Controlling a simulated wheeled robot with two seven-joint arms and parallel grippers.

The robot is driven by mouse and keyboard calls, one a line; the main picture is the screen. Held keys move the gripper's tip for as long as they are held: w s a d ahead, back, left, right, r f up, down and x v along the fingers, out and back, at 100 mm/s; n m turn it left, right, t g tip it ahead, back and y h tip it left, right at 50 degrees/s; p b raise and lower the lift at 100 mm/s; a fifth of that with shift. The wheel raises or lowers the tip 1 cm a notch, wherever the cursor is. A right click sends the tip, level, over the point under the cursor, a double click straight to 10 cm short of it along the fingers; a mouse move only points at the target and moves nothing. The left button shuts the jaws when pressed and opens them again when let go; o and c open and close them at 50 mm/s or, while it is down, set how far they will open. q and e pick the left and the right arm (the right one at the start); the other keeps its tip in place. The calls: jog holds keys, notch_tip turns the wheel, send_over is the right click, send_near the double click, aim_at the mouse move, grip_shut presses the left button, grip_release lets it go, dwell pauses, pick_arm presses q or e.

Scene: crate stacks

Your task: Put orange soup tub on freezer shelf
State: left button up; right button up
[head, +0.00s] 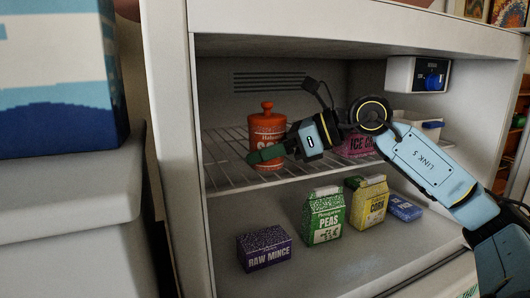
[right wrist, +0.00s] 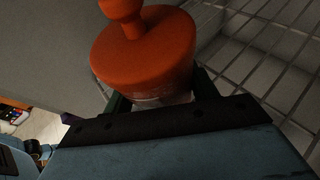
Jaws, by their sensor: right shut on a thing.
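The orange soup tub (head: 268,128) with its knobbed lid is inside the freezer, upright at the wire freezer shelf (head: 228,172), towards its left part. My right gripper (head: 266,154) reaches in from the right and is shut on the tub's side. In the right wrist view the tub (right wrist: 146,48) stands between the green fingers, its lid and knob towards the camera. The wire shelf (right wrist: 270,45) shows beside it. I cannot tell whether the tub's base touches the wires. My left gripper is not in view.
A pink ice cream box (head: 357,146) and a pale container (head: 420,129) are on the shelf to the right. Below stand a raw mince box (head: 264,249), peas carton (head: 324,217), corn carton (head: 369,203) and blue box (head: 404,207). The freezer's left wall (head: 180,150) is close.

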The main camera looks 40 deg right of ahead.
jog(key=shift+r, duration=0.15)
jog(key=shift+w, duration=0.1)
jog(key=o, duration=0.7)
jog(key=shift+w+a+f, duration=0.1)
jog(key=shift+w+f, duration=0.05)
jog(key=shift+f, duration=0.05)
jog(key=shift+o, duration=1.9)
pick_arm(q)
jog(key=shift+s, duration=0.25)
